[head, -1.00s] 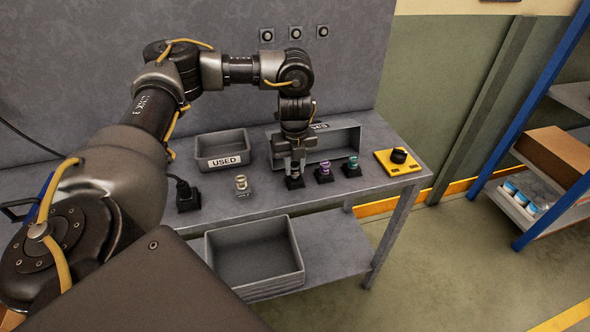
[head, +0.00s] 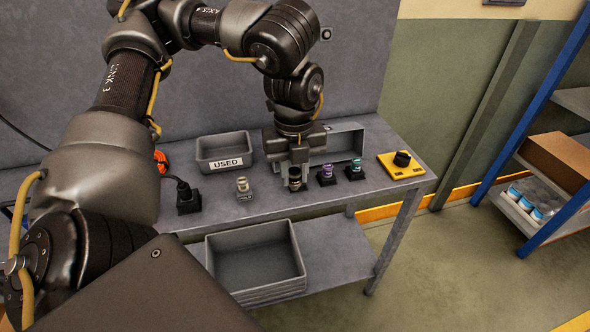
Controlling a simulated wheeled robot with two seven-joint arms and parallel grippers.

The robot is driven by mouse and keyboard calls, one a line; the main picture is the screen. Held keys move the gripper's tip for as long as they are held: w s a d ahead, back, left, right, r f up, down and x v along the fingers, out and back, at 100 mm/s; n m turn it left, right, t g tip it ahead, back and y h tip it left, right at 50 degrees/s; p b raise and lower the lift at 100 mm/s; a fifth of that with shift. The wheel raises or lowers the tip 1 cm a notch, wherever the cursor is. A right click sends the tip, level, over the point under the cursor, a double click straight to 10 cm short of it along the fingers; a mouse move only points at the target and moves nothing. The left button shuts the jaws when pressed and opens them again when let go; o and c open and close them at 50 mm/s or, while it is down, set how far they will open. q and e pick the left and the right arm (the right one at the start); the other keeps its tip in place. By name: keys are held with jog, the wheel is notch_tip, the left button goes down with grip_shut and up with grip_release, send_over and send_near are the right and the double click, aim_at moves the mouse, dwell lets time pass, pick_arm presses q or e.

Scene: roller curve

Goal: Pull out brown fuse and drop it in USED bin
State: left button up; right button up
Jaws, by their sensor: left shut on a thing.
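The brown fuse (head: 295,183) looks dark, in the left socket of a row of three on the bench. My left gripper (head: 296,172) points down over it and is shut on it. I cannot tell whether the fuse is still fully seated in its socket. The grey USED bin (head: 227,163), with a white label on its front, stands to the left, towards the back of the bench. It looks empty. My right gripper is not in view.
A purple fuse (head: 327,172) and a green fuse (head: 355,166) stand just right of my gripper. A pale fuse (head: 243,185) stands to the left. A second bin (head: 347,141) is partly hidden behind my gripper. A yellow box with a black knob (head: 401,163) sits at the right.

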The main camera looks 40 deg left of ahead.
pick_arm(q)
jog(key=shift+w+a, duration=0.1)
jog(key=w+a+f, duration=0.8)
jog(key=w, duration=0.3)
jog(key=shift+a, duration=0.25)
dwell(2.5)
jog(key=shift+d, duration=0.1)
